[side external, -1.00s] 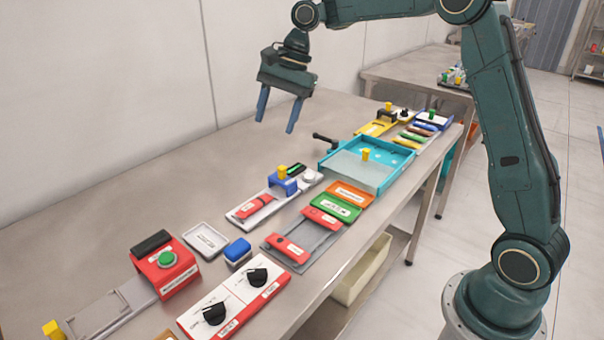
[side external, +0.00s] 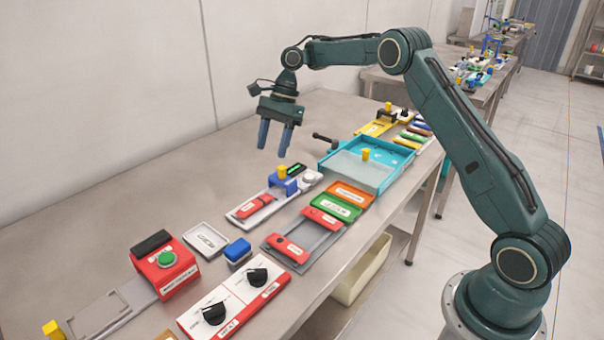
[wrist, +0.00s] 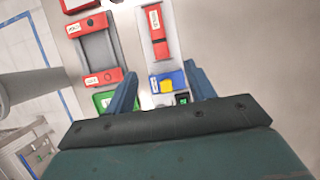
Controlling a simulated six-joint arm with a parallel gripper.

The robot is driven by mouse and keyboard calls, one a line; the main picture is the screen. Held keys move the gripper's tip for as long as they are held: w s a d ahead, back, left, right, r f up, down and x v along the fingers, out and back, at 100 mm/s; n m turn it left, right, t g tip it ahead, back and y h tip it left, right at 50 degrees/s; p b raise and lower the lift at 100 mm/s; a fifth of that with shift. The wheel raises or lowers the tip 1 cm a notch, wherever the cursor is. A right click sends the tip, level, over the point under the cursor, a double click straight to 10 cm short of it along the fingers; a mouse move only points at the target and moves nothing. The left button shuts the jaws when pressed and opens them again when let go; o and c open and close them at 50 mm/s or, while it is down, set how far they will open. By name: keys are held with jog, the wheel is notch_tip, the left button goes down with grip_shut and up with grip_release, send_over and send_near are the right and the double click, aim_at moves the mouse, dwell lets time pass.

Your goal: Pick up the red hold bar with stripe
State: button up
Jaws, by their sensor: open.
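A slim red bar (side external: 255,206) lies on a pale grey plate (side external: 238,222) in the middle of the bench, beside a blue bridge with a yellow knob. In the wrist view this red bar (wrist: 161,44) has a white label and a thin stripe across it. It seems to be the hold bar, though the lettering is unreadable. My gripper (side external: 273,150) is open and empty, pointing down well above the bench. In the wrist view my gripper (wrist: 163,84) frames the blue bridge (wrist: 159,80), with the red bar beyond the fingertips.
Two other red blocks (side external: 286,250) (side external: 322,217) sit on a grey frame in front. Green and orange blocks (side external: 336,206) and a turquoise tray (side external: 377,187) are to the right. A red button box (side external: 163,264) and dial panel (side external: 270,290) are nearer. Bare bench lies behind.

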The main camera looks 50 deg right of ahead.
send_over(259, 199)
jog(key=d, duration=0.3)
jog(key=shift+f, duration=3.9)
jog(key=shift+x, duration=2.6)
jog(key=shift+a, duration=0.1)
jog(key=c, duration=1.1)
jog(key=shift+r, duration=0.25)
jog(key=shift+c, duration=0.2)
notch_tip(259, 199, up, 10)
jog(key=shift+f, duration=0.15)
